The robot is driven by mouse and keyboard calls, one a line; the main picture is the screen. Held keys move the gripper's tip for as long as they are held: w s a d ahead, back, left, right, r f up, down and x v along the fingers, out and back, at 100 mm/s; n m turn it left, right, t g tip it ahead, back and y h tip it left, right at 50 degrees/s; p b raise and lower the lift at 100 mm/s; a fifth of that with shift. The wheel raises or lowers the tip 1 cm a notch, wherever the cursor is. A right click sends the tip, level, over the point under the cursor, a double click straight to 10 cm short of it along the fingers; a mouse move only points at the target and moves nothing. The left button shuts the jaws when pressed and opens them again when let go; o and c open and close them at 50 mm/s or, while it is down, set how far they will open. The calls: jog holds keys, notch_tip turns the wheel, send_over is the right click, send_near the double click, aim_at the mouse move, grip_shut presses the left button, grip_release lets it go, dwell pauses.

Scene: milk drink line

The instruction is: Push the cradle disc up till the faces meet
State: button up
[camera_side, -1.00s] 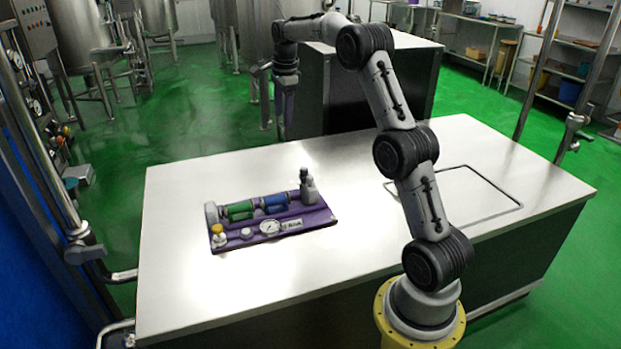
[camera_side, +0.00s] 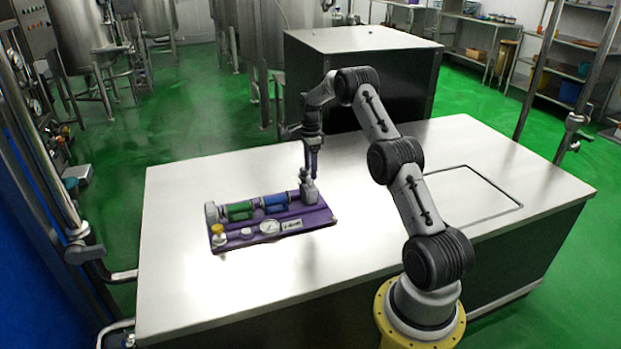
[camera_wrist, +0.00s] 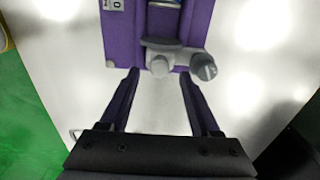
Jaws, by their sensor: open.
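A purple board (camera_side: 321,216) lies on the steel table. On it, a green cylinder piece (camera_side: 240,211) and a blue cylinder piece (camera_side: 275,204) lie in line. A pale grey end piece (camera_side: 211,212) is at the left end and a grey fitting (camera_side: 309,192) at the right. I cannot tell which part is the cradle disc or whether any faces touch. My gripper (camera_side: 313,172) points down over the fitting end. In the wrist view my gripper (camera_wrist: 159,74) is open and empty, its fingertips either side of a grey round knob (camera_wrist: 159,66); contact is unclear.
The board also carries a dial gauge (camera_side: 269,227), a yellow-topped knob (camera_side: 218,231) and a label plate (camera_side: 291,225). A dark grey cap (camera_wrist: 204,68) sits right of the knob in the wrist view. The table (camera_side: 190,285) is clear around the board.

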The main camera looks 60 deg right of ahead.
aim_at(307, 185)
jog(key=shift+f, duration=2.1)
grip_shut()
jog(key=shift+r, duration=0.1)
